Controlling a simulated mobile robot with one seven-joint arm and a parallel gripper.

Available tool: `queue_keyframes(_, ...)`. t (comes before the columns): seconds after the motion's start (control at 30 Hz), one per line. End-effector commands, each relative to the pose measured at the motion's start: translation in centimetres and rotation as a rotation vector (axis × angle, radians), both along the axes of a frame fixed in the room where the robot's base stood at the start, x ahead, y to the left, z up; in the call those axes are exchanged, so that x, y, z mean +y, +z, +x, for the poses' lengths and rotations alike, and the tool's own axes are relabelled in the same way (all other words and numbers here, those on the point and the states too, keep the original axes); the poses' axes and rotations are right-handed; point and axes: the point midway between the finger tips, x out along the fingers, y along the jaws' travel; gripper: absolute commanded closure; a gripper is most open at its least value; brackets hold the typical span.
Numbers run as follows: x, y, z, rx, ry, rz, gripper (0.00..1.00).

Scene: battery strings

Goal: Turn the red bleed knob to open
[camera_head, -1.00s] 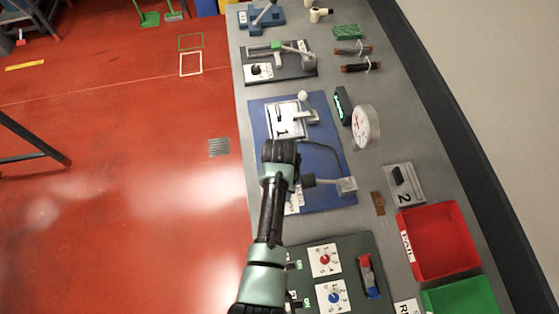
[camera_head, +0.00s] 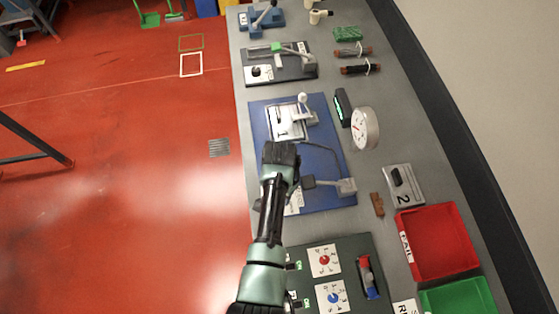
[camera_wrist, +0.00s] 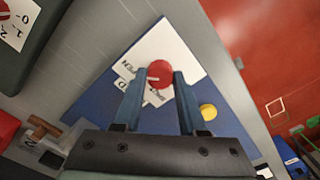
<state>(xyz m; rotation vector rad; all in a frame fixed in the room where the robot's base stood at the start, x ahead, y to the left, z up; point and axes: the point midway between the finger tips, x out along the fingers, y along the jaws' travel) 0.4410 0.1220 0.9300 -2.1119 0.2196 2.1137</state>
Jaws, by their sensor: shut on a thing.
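The red bleed knob (camera_wrist: 159,74) shows in the wrist view on a white label plate (camera_wrist: 178,48) fixed to a blue base (camera_wrist: 88,108). A pale mark lies across the knob's lower left. Part of the word OPEN is printed left of the knob, and a second label below it is partly hidden by a finger. My gripper (camera_wrist: 160,76) has its two blue fingers on either side of the knob and is shut on it. In the head view my wrist (camera_head: 280,158) hides the knob and fingertips.
On the blue base are a white clamp unit (camera_head: 288,122) and a grey lever arm (camera_head: 325,184). A yellow knob (camera_wrist: 208,112) sits close beside my right finger. Red (camera_head: 462,245) and green trays are at lower right.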

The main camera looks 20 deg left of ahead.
Motion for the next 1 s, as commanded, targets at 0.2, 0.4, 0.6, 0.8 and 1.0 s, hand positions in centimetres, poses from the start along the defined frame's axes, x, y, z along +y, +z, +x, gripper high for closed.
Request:
queue_keyframes(0.2,0.0,0.1,0.2,-0.004,-0.001,0.001,0.56)
queue_keyframes(0.4,0.0,0.1,0.1,-0.002,0.0,0.001,0.29)
queue_keyframes(0.6,0.0,0.0,0.1,-0.001,0.0,0.001,0.29)
queue_keyframes(0.8,0.0,1.0,0.1,-0.003,0.0,0.001,0.29)
queue_keyframes(1.0,0.0,4.2,0.2,-0.007,0.0,0.003,0.29)
